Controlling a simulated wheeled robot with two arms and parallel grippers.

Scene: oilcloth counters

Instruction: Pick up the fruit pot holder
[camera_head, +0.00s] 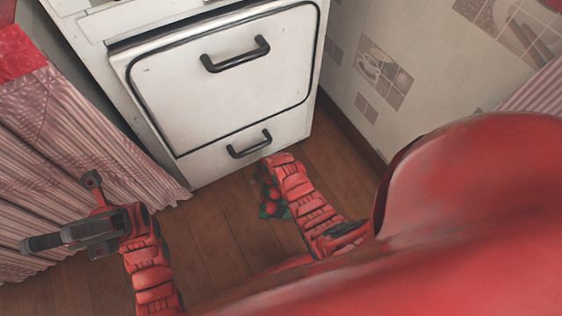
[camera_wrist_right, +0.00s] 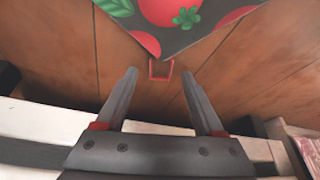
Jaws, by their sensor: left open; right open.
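The fruit pot holder (camera_wrist_right: 195,38) is dark grey with red fruit and green leaves. It lies on the wooden floor, and a corner with a small red loop (camera_wrist_right: 161,75) points toward my right gripper (camera_wrist_right: 160,73). That gripper is open, and the loop appears between its fingertips in the picture; I cannot tell how far above the floor the tips are. In the head view the pot holder (camera_head: 272,209) shows partly beside my right forearm, which hides the right gripper. My left gripper (camera_head: 45,240) is open and empty at the left.
A white stove (camera_head: 215,95) with black handles stands ahead, its lower drawer front (camera_head: 215,155) close to my right arm. A striped curtain (camera_head: 85,150) hangs at the left near my left gripper. A tiled wall (camera_head: 375,80) stands at the right. Bare wooden floor (camera_head: 220,220) lies between my arms.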

